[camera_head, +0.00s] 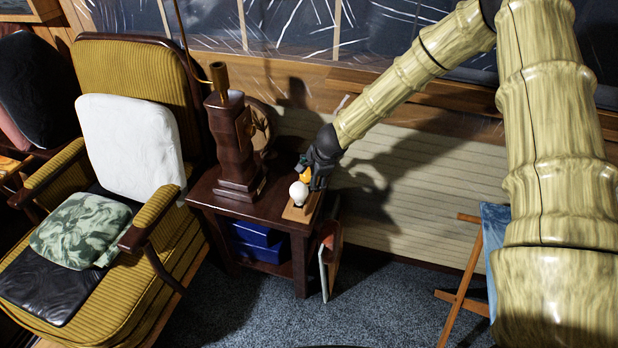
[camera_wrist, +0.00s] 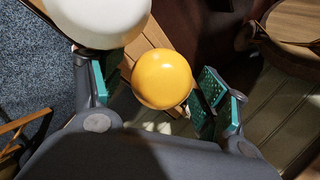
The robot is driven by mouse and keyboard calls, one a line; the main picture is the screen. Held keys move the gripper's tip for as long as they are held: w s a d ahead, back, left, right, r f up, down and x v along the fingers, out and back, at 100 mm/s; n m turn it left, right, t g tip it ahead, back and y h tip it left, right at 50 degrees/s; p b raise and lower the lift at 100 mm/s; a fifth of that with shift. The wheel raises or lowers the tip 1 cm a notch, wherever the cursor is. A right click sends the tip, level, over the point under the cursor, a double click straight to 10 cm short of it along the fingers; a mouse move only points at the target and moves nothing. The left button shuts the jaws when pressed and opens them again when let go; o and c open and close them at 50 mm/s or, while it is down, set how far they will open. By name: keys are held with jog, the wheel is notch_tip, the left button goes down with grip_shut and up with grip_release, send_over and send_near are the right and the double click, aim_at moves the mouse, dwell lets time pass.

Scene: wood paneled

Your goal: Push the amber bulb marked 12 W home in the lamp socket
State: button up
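The amber bulb (camera_head: 305,173) is at the wooden bulb rack (camera_head: 298,212) on the small dark table. In the wrist view the amber bulb (camera_wrist: 161,79) shows its round top; no marking is readable and its base is hidden. My gripper (camera_head: 311,178) is over the rack, with its fingers (camera_wrist: 157,88) on either side of the amber bulb. A gap shows at the left finger; the right pads are close to the bulb, and contact there is unclear. The dark lamp (camera_head: 237,145) stands at the table's left, with a brass-coloured socket-like top (camera_head: 219,76).
A white bulb (camera_head: 299,192) sits in the rack close beside the amber one, near my left finger in the wrist view (camera_wrist: 97,15). A round wooden object (camera_head: 258,125) stands behind the lamp. A striped armchair (camera_head: 140,80) is left of the table. Blue boxes (camera_head: 258,243) lie underneath.

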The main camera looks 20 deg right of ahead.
jog(key=c, duration=1.1)
jog(key=shift+o, duration=0.2)
jog(key=shift+r+p, duration=2.05)
jog(key=shift+p, duration=0.15)
